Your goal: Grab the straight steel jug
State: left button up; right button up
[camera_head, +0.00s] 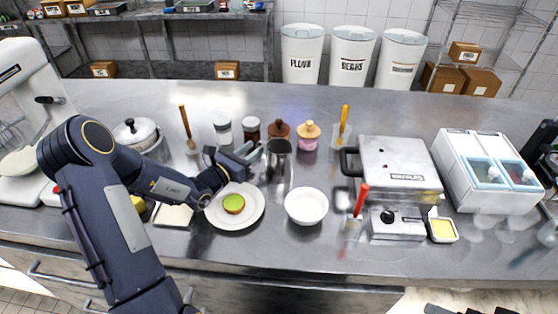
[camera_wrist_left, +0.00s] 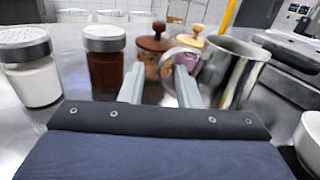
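The straight steel jug (camera_head: 279,163) stands upright on the steel counter behind the white bowl. In the left wrist view the jug (camera_wrist_left: 236,75) is right of centre, its loop handle turned left toward my fingers. My left gripper (camera_head: 255,153) is open just left of the jug. In the wrist view its two fingers (camera_wrist_left: 159,87) are apart, with the right fingertip in front of the handle and overlapping it. I cannot tell whether they touch. Only a dark part at the bottom right edge of the head view may be my right gripper; its fingers are hidden.
A white plate (camera_head: 252,217) with a green-topped food piece lies below my left gripper. A white bowl (camera_head: 306,206) stands in front of the jug. Shakers (camera_head: 223,130) and wooden-lidded pots (camera_head: 308,135) stand behind. A press grill (camera_head: 397,170) is to the right.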

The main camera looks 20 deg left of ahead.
aim_at(263, 141)
pick_arm(q)
jog(key=p+x, duration=0.1)
jog(key=x, duration=0.4)
jog(key=shift+w, duration=0.15)
grip_shut()
jog(key=shift+r, duration=0.1)
